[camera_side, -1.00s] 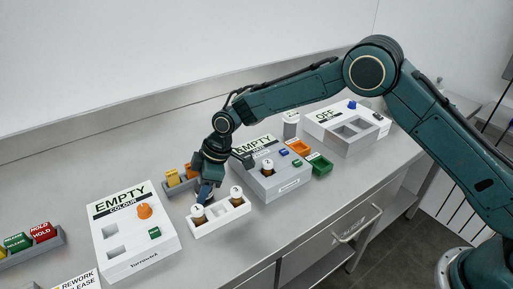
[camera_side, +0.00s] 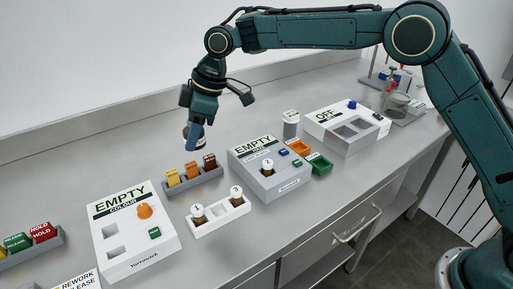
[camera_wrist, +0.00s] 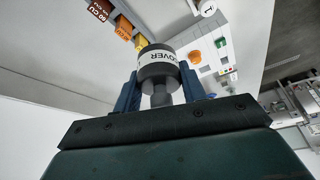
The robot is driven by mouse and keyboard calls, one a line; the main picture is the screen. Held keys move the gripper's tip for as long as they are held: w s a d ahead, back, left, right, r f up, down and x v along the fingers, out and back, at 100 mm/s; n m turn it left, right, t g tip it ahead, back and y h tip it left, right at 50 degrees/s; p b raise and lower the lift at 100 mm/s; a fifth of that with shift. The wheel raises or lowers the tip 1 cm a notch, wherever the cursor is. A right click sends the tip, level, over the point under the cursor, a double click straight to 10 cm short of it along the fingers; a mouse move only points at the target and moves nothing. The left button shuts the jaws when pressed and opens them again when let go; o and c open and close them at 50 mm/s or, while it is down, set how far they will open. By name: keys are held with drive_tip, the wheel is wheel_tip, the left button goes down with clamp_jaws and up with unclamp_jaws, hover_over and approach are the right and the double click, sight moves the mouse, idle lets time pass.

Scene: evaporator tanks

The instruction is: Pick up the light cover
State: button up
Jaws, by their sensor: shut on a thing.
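The light cover, a dark grey cylinder with a white band lettered "COVER" (camera_wrist: 157,66), is between the blue fingers of my gripper in the wrist view. My gripper (camera_side: 194,130) is shut on it and holds it in the air, above the bench and behind the white vial rack in the side view. There the cover (camera_side: 187,135) is small and partly hidden by a finger.
Below are a grey holder (camera_side: 194,186) with yellow, orange and brown blocks, and a white rack (camera_side: 220,219) with vials 1 and 3.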

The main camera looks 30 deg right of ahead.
drive_tip(key=shift+r, duration=1.4)
drive_tip(key=shift+d+f, duration=0.3)
drive_tip(key=shift+d, duration=0.3)
drive_tip(key=s+d+f+n, duration=0.2)
drive_tip(key=d, duration=0.2)
drive_tip(key=s+d+f+n+g, duration=0.1)
drive_tip(key=d+f, duration=0.1)
drive_tip(key=d, duration=0.3)
drive_tip(key=s+d+f+n+g, duration=0.1)
drive_tip(key=s+d+f+n, duration=0.1)
drive_tip(key=d, duration=0.3)
drive_tip(key=shift+s+f+n, duration=0.3)
drive_tip(key=shift+s+d+f+y, duration=0.2)
drive_tip(key=shift+s+d+y, duration=0.05)
drive_tip(key=shift+s+y, duration=0.05)
drive_tip(key=shift+f, duration=0.25)
